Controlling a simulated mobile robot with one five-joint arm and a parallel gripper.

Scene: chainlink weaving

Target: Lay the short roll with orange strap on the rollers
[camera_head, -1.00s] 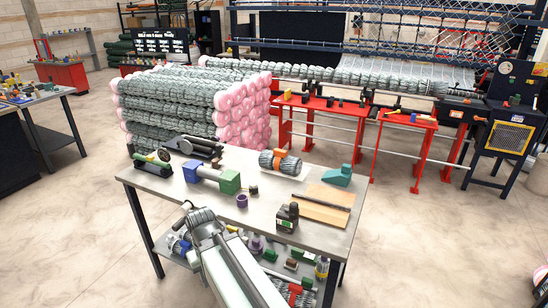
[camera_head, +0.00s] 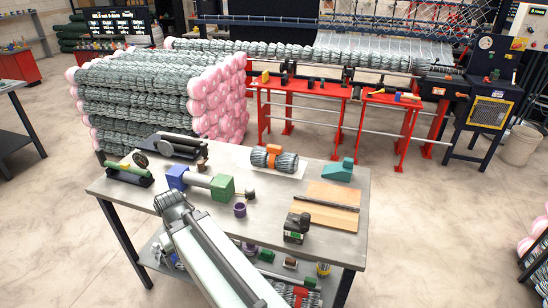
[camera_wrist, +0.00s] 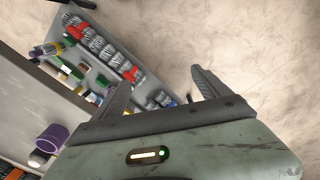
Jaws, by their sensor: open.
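The short roll with the orange strap (camera_head: 274,159), grey mesh with dark ends, lies on a pale sheet at the table's far middle. The rollers (camera_head: 178,147) look like a dark stand with grey cylinders at the table's back left. My gripper (camera_head: 172,203) is over the table's near left part, well short of the roll and the rollers. In the wrist view its two fingers (camera_wrist: 162,88) are spread with nothing between them. That view shows neither the roll on the tabletop nor the rollers.
A blue-and-green clamp piece (camera_head: 200,182) and a purple cup (camera_head: 240,209) stand between my gripper and the roll. A teal block (camera_head: 339,170), a wooden board (camera_head: 329,212) and a dark device (camera_head: 297,227) are at right. The lower shelf (camera_wrist: 100,65) holds strapped rolls and clutter.

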